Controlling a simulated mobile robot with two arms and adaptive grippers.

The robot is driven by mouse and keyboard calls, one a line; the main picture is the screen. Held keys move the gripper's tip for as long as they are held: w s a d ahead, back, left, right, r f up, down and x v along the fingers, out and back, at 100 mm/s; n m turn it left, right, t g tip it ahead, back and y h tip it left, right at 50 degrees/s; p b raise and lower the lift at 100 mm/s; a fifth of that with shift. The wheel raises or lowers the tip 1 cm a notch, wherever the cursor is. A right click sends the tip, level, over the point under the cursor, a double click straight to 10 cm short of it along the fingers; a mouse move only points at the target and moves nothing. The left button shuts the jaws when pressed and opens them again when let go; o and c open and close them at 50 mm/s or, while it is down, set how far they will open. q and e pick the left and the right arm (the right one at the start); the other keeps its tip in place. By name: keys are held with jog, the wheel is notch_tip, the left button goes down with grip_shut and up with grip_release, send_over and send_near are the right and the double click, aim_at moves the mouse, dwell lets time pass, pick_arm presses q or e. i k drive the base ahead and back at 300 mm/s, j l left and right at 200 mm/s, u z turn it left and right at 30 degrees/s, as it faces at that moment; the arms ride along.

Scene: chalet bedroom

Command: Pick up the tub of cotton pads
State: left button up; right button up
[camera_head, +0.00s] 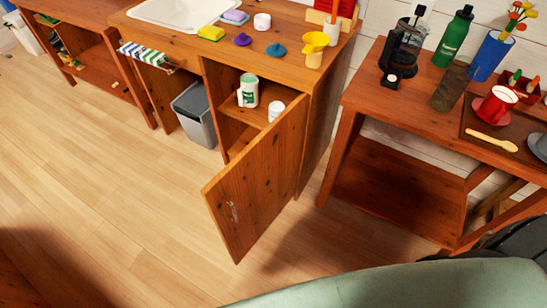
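I cannot tell for sure which container is the tub of cotton pads. A white tub with a green label (248,90) stands on the shelf inside the open wooden cabinet. A smaller white jar (276,110) stands to its right, partly hidden by the open cabinet door (257,182). A small round white container (262,21) sits on the counter above. Neither of my grippers is in view.
A grey bin (196,115) stands left of the cabinet. The counter (180,42) holds a yellow sponge (211,33) and a yellow cup (314,49). A table with a red cup (495,104) is at right. A pale green surface (430,288) fills the bottom right. The floor (110,180) is clear.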

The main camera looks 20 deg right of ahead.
aim_at(276, 108)
jog(key=i+j+z, duration=0.25)
jog(key=j, duration=0.4)
jog(key=i+j+z, duration=0.1)
jog(key=i+j, duration=0.15)
jog(key=i+j+z, duration=0.1)
jog(key=j, duration=0.3)
jog(key=i+j+z, duration=0.15)
jog(key=j, duration=0.25)
